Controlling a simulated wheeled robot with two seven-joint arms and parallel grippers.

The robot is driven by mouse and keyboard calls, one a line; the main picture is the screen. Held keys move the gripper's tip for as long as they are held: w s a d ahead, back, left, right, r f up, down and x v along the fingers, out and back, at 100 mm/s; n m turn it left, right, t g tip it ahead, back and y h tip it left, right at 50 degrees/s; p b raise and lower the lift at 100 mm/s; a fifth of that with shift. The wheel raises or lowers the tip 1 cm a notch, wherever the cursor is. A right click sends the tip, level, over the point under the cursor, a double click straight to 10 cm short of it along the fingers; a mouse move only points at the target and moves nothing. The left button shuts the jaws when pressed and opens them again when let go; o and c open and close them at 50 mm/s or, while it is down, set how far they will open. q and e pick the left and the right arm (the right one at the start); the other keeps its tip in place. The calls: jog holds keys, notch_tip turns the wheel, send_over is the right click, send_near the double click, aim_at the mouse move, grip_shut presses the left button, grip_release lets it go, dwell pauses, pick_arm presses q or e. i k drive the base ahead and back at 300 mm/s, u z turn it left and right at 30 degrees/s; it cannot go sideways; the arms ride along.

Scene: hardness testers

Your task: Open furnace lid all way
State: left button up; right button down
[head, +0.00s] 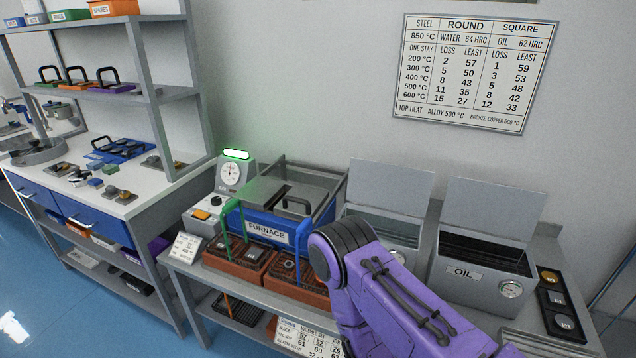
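The furnace (268,234) stands on the grey bench left of centre, with a blue front and a white FURNACE label. A grey, partly see-through framed structure (315,180) is above and behind its front. A black handle (293,201) shows inside that frame. I cannot tell the lid's exact angle. My purple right arm comes in from the lower right, and its bend covers the furnace's right front corner. Its gripper is not seen, as the arm runs down out of the picture. My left gripper is not in view.
Brown trays (240,258) sit before the furnace, near thin green uprights. A control box with a dial (232,174) and green lamp stands left. The oil tank (480,270) and another tank stand right, lids raised. A wall chart (467,72) hangs above.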

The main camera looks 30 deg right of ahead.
aim_at(301, 201)
jog(key=z, duration=0.75)
jog(key=i, duration=0.75)
jog(key=z, duration=0.8)
